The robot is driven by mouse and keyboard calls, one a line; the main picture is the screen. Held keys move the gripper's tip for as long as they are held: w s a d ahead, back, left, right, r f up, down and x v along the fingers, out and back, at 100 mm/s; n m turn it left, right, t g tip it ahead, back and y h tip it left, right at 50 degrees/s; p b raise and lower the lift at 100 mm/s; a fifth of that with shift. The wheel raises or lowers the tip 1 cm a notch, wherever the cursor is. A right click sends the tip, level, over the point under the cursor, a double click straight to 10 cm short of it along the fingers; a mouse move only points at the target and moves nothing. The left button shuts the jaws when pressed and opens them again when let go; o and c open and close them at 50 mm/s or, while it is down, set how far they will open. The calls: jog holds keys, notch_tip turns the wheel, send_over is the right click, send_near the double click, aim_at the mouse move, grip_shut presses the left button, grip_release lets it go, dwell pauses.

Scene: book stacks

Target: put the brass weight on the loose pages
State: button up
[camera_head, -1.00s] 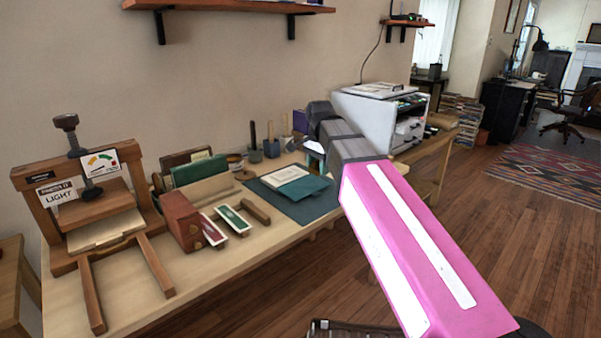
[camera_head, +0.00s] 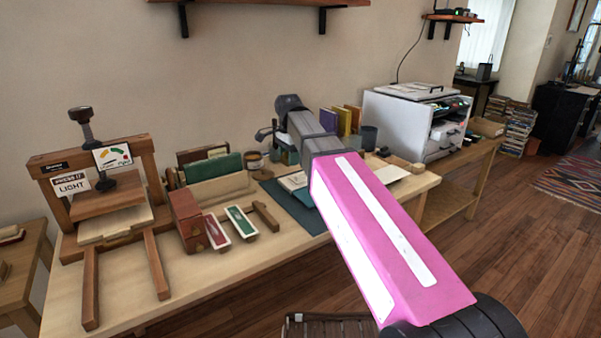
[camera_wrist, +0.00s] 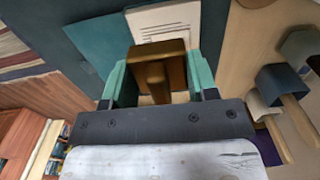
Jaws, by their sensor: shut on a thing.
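My gripper (camera_wrist: 155,85) is shut on the brass weight (camera_wrist: 158,68), a brownish-gold block with a raised knob, held between teal fingers in the wrist view. In the head view my gripper (camera_head: 289,157) is partly hidden by my arm over the table. Pale pages (camera_head: 292,181) show on the teal mat (camera_head: 300,208) beside my arm. The weight is not distinct there.
A wooden press (camera_head: 105,200) stands at the left of the table. A red box (camera_head: 187,218), a red label block (camera_head: 216,232) and a green one (camera_head: 241,222) sit left of the mat. Upright books (camera_head: 340,121) and a white printer (camera_head: 410,120) stand at the back right.

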send_over(303, 177)
notch_tip(303, 177, down, 4)
jog(key=shift+f, duration=2)
jog(key=o, duration=1.2)
jog(key=shift+f, duration=0.1)
notch_tip(303, 177, up, 12)
